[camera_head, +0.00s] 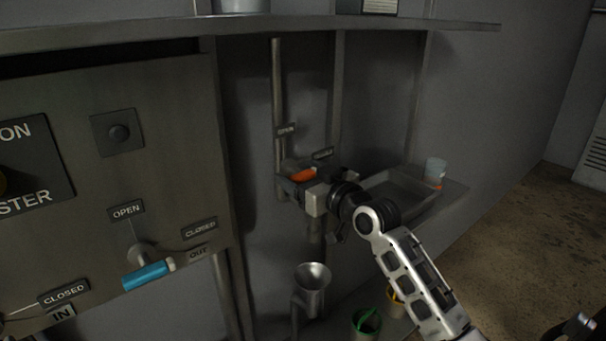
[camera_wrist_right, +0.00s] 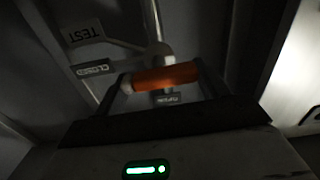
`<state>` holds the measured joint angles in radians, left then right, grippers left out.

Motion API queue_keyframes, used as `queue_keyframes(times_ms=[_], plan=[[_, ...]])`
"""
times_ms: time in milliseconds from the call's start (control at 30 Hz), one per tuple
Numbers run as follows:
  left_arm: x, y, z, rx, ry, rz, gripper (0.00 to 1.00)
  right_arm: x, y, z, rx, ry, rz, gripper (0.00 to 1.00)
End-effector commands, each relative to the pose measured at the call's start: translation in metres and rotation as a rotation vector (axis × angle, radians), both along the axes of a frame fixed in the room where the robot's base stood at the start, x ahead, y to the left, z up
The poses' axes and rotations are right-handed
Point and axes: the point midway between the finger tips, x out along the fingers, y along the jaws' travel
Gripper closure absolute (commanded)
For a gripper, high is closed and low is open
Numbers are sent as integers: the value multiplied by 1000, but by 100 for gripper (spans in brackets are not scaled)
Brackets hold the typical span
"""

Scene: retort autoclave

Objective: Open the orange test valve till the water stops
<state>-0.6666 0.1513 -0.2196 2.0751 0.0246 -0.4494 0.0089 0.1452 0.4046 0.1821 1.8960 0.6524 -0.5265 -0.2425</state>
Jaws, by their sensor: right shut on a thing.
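The orange test valve handle (camera_head: 303,174) is on the pipework against the back wall, partly hidden by my right gripper (camera_head: 296,186). In the right wrist view the orange handle (camera_wrist_right: 165,77) lies crosswise between the two fingers of my right gripper (camera_wrist_right: 163,82), which is shut on it. A CLOSED label (camera_wrist_right: 93,69) is left of the handle, and an OPEN label (camera_wrist_right: 166,99) is just under it, partly covered. A TEST label (camera_wrist_right: 86,33) is farther up. A metal funnel (camera_head: 313,277) stands below the valve. I cannot make out any water stream.
A steel panel (camera_head: 170,110) with a blue-handled valve (camera_head: 147,275) is at the left. A shelf tray (camera_head: 393,187) with a small cup (camera_head: 435,170) is right of the valve. A green container (camera_head: 366,322) stands below. A ledge (camera_head: 350,22) runs overhead.

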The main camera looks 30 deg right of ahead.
Motion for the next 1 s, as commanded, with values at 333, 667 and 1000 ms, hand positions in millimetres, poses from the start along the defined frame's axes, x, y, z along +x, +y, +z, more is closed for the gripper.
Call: queue_keyframes(times_ms=[333,667,1000], plan=[[0,1,6,6,-1,-1,64,0,2,1,-243,-17,2,50],[-2,2,9,16,11,0,64,0,4,1,-554,-43,2,50],[0,4,17,16,8,9,64,0,6,-1,-876,-69,2,50]])
